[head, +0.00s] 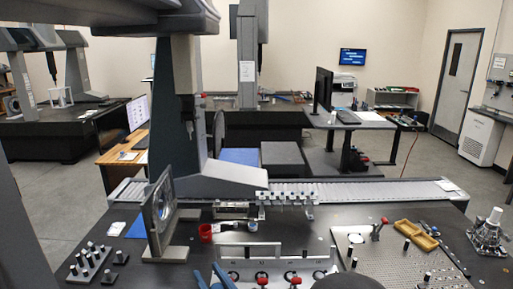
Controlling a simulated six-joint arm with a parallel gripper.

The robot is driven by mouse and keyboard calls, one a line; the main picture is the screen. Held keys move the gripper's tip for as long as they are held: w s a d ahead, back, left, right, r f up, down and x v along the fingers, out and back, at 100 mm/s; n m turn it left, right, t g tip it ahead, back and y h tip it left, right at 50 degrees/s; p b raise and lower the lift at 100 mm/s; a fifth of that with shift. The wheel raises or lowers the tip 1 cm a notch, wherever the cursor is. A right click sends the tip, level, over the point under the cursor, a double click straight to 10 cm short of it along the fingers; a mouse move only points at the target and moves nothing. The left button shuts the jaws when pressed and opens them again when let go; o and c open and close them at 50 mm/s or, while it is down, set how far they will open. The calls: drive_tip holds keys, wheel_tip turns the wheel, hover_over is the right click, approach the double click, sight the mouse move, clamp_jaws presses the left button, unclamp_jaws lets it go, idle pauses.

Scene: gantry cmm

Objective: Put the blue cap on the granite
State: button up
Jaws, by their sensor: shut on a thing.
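The black granite top (300,236) fills the lower middle of the head view, with many metrology items on it. A small round thing with blue and pale parts (252,226) stands on it, right of a red cup (206,232); it is too small to tell if it is the blue cap. My gripper cannot be made out in this view, so what it holds is hidden. Two blue bars (221,276) stick up at the bottom edge, cut off by the frame; I cannot tell what they belong to.
A framed glass plate (161,212) stands upright at left. A slotted metal bar (248,252) with red knobs below it stands in front. A rack of probes (288,197) stands behind. Bare black surface lies between.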

drive_tip(key=d+f+m+t+h, duration=0.1)
drive_tip(key=d+f+m+h, duration=0.1)
drive_tip(key=d+f, duration=0.3)
drive_tip(key=w+d+f+m+t+h, duration=0.1)
drive_tip(key=d+f+h, duration=0.3)
drive_tip(key=d, duration=0.8)
drive_tip(key=w+d+f+m+t+h, duration=0.1)
drive_tip(key=d+f+m+h, duration=0.2)
drive_tip(key=d+f, duration=0.4)
drive_tip(key=shift+d+m+h, duration=0.3)
drive_tip(key=shift+d+h, duration=0.1)
drive_tip(key=shift+d, duration=0.5)
drive_tip(key=shift+f, duration=0.1)
drive_tip(key=s+a+r+n+g+y, duration=0.15)
drive_tip(key=a+r+y, duration=0.35)
drive_tip(key=a, duration=0.5)
drive_tip(key=a+r+n+g+y, duration=0.1)
drive_tip(key=a+r+n+y, duration=0.15)
drive_tip(key=a+r, duration=0.55)
drive_tip(key=s+a+r+n+g+y, duration=0.1)
drive_tip(key=a+r+n+y, duration=0.3)
drive_tip(key=a, duration=0.7)
drive_tip(key=a+f+n+g+y, duration=0.1)
drive_tip(key=a+f, duration=0.3)
drive_tip(key=f, duration=0.2)
drive_tip(key=shift+w+a+g, duration=0.15)
drive_tip(key=shift+a+g, duration=0.05)
drive_tip(key=shift+g, duration=0.15)
